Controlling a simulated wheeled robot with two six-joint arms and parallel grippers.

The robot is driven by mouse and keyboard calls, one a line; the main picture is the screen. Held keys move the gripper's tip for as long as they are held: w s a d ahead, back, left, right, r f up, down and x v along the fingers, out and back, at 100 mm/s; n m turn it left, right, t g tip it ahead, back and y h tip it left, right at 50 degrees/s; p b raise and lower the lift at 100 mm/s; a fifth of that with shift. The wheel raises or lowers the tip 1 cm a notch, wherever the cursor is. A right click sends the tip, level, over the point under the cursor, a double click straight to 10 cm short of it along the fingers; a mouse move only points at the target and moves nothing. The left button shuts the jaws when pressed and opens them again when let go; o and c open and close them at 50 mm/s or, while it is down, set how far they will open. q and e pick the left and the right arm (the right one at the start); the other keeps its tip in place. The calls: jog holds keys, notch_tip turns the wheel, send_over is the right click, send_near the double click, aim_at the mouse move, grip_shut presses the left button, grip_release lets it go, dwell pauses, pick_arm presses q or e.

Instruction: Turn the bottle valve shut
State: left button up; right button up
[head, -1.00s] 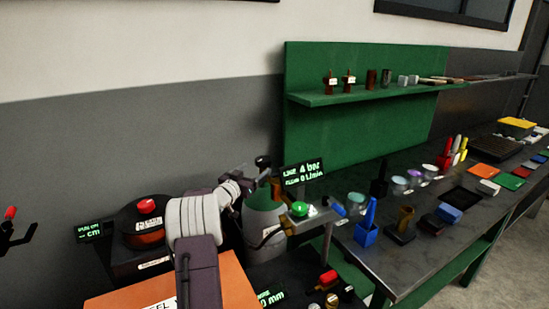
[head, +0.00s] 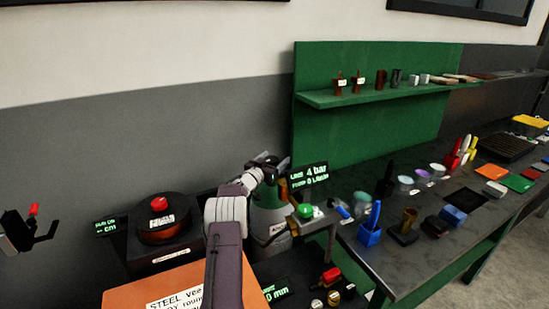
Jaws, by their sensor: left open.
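The gas bottle (head: 267,222) has a green shoulder and a pale grey body and stands upright beyond my left arm. Its valve top is mostly hidden behind my left gripper. My left gripper (head: 264,163) is open at the top of the bottle, around or just beside the valve; I cannot tell whether it touches. A brass fitting (head: 283,191) shows at the right of the bottle's neck. The display (head: 309,176) beside it reads line 4 bar; its flow line is hard to read. My right gripper is not in view.
A green-topped device (head: 306,211) stands right of the bottle. A dark round unit with a red knob (head: 159,204) is at left, behind an orange plate (head: 130,295). A black bracket with a red part (head: 30,230) is at far left. The bench at right holds several small items.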

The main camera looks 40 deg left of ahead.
pick_arm(q)
jog(key=shift+w, duration=0.15)
jog(key=shift+c, duration=0.3)
jog(key=c, duration=1.3)
jog(key=shift+r, duration=0.1)
jog(key=h+p, duration=0.1)
jog(key=m+p, duration=0.1)
jog(key=shift+r+h+p, duration=0.25)
jog(key=shift+h+p, duration=0.05)
jog(key=shift+h, duration=0.1)
jog(key=m+h+b, duration=0.1)
jog(key=b, duration=0.1)
jog(key=f+m+h+b, duration=0.1)
jog(key=b, duration=0.2)
jog(key=shift+d+h, duration=0.3)
jog(key=shift+r+b, duration=0.1)
jog(key=shift+b, duration=0.3)
jog(key=shift+h, duration=0.3)
